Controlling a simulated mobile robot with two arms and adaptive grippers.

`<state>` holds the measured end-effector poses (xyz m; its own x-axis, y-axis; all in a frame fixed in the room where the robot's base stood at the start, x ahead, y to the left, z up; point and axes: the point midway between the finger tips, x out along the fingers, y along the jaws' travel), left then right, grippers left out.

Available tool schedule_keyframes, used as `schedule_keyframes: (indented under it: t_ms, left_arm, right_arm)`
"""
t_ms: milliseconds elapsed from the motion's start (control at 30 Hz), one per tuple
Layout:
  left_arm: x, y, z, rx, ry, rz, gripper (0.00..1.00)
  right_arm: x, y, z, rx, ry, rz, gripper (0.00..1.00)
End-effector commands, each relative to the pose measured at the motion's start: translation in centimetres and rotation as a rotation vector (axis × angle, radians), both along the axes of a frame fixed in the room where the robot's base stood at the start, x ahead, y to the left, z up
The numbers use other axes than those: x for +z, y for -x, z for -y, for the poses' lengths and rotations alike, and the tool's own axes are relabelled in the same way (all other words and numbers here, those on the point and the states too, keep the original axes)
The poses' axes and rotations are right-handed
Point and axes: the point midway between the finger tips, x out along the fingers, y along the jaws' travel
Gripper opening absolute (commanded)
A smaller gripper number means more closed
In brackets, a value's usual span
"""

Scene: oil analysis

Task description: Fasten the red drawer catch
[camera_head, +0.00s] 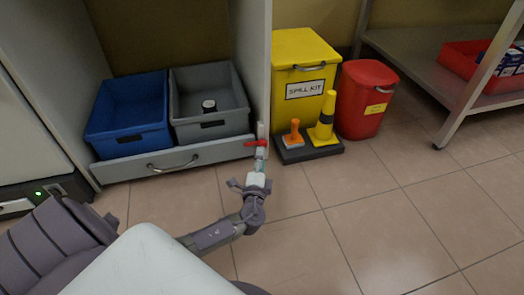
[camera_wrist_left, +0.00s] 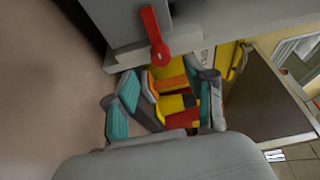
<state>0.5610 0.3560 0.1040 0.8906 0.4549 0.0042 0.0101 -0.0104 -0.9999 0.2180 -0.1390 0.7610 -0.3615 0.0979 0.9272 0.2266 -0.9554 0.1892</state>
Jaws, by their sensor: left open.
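The red drawer catch (camera_head: 256,142) is at the right end of the grey drawer front (camera_head: 205,153), by the cabinet's side post. Its lever points left, roughly level, over the end of the drawer front. In the left wrist view the catch (camera_wrist_left: 155,35) shows its round pivot and straight lever ahead of the fingers. My left gripper (camera_head: 261,158) is open and empty just in front of and below the catch. Its two teal-padded fingers (camera_wrist_left: 165,100) show apart in the left wrist view, with no contact on the catch visible. My right gripper is not in view.
Right of the post stand a yellow spill kit bin (camera_head: 304,65), small cones on a black base (camera_head: 313,151) and a red bin (camera_head: 365,100). Tiled floor in front is clear.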

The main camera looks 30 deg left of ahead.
Motion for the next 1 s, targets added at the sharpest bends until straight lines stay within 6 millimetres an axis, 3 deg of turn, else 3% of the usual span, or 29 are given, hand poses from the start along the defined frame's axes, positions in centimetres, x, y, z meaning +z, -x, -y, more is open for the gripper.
schedule_keyframes:
  t_ms: [200,367,1000]
  left_arm:
    - [-0.1,4.0,2.0,0.000,0.002,-0.001,0.55]
    - [-0.1,5.6,2.8,0.000,0.000,-0.001,0.55]
    - [0.0,6.0,3.0,0.001,0.000,0.000,0.55]
  right_arm:
    - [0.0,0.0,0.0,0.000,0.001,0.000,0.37]
    - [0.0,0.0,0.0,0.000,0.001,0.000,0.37]
    - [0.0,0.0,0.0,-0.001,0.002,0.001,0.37]
